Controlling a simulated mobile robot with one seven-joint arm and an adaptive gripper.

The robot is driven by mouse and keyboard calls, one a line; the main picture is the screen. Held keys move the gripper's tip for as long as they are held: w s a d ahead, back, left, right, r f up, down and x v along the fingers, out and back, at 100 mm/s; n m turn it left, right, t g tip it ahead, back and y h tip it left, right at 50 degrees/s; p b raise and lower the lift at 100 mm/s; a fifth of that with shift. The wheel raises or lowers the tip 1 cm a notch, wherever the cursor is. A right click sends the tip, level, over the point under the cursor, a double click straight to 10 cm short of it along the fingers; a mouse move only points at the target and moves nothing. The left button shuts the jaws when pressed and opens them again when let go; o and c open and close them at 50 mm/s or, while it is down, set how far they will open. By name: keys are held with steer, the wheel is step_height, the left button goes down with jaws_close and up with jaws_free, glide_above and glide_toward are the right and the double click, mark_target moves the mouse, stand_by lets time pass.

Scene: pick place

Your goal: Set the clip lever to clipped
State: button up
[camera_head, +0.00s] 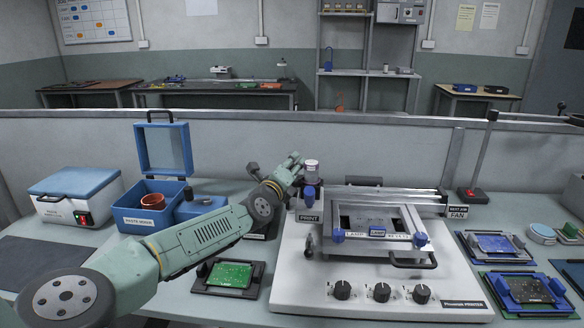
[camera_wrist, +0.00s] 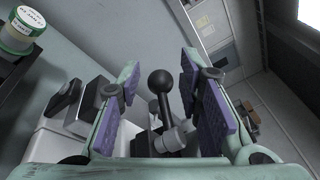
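A black ball-ended lever (camera_wrist: 161,88) stands between the two fingers of my gripper (camera_wrist: 160,72) in the wrist view. I cannot read a label on it, so I cannot confirm that it is the clip lever. The purple finger pads are spread apart, with a visible gap on each side of the ball. In the head view my gripper (camera_head: 291,167) is at the back left of the white printer (camera_head: 290,270), close to a small jar (camera_head: 312,172). My arm and gripper hide part of that corner.
The printer carries a metal frame (camera_head: 383,213) with blue clamps and front knobs. A green circuit board (camera_head: 230,274) lies left of it. A blue open box (camera_head: 140,218) stands behind my arm. Boards in blue trays (camera_head: 500,284) lie right. A low wall (camera_head: 400,150) runs behind.

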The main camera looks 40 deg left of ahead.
jaws_close()
steer(key=shift+f, duration=0.1)
steer(key=b, duration=0.1)
steer(key=h+b, duration=0.1)
steer(key=b, duration=0.1)
steer(key=shift+w+d+f+m, duration=0.15)
steer(key=shift+w+f+m, duration=0.1)
steer(key=shift+m, duration=0.15)
steer(key=shift+d+m+t+h+b, duration=0.1)
steer(key=shift+m+t+h+b, duration=0.25)
steer(key=shift+h+b, duration=0.4)
steer(key=shift+w+d+r+m+h+b, duration=0.15)
steer(key=shift+m+h+b, duration=0.4)
steer(key=shift+h+b, duration=0.35)
steer(key=shift+w+d+r+m+h+b, duration=0.15)
steer(key=shift+r+m+h+b, duration=0.1)
steer(key=shift+m+h+b, duration=0.6)
steer(key=shift+o, duration=1.1)
jaws_free()
